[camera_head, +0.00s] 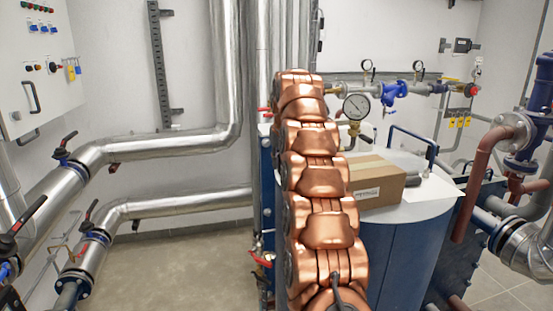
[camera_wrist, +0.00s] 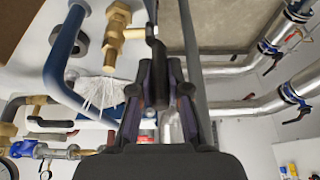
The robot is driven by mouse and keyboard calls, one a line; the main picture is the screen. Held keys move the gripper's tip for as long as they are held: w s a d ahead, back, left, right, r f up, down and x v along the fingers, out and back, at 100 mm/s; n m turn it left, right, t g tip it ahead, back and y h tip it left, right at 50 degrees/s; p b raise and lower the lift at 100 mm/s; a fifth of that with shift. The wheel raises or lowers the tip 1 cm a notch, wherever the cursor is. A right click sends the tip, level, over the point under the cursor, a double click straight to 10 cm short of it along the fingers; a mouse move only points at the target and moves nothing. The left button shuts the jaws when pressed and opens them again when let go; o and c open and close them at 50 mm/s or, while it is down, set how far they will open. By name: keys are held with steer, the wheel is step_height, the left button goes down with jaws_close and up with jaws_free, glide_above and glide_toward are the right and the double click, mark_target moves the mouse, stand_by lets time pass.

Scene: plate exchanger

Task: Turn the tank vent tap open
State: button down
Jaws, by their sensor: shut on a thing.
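The tank vent tap (camera_wrist: 115,38) is a brass fitting at the upper left of the wrist view. Its dark lever (camera_wrist: 154,50) hangs down between the fingers of my gripper (camera_wrist: 160,85), which is shut on it. How far the lever is turned is hard to tell. In the head view my copper-coloured arm rises in front of the blue tank (camera_head: 395,260). The arm hides the gripper and the tap there.
A cardboard box (camera_head: 375,182) sits on the tank's pale top. A dial gauge (camera_head: 356,107) and a blue rail (camera_head: 415,146) stand close behind it. Silver pipes (camera_head: 165,147) with red-and-black levers run at left. Open floor (camera_head: 185,265) lies left of the tank.

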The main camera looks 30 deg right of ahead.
steer(key=shift+w+r, duration=0.1)
steer(key=c, duration=1.1)
jaws_free()
steer(key=v, duration=0.5)
steer(key=shift+s, duration=0.3)
steer(key=shift+s+a, duration=0.65)
steer(key=shift+s, duration=1.15)
steer(key=shift+s+a, duration=0.6)
steer(key=shift+s, duration=1.15)
steer(key=shift+s+a, duration=0.65)
steer(key=shift+s, duration=1.15)
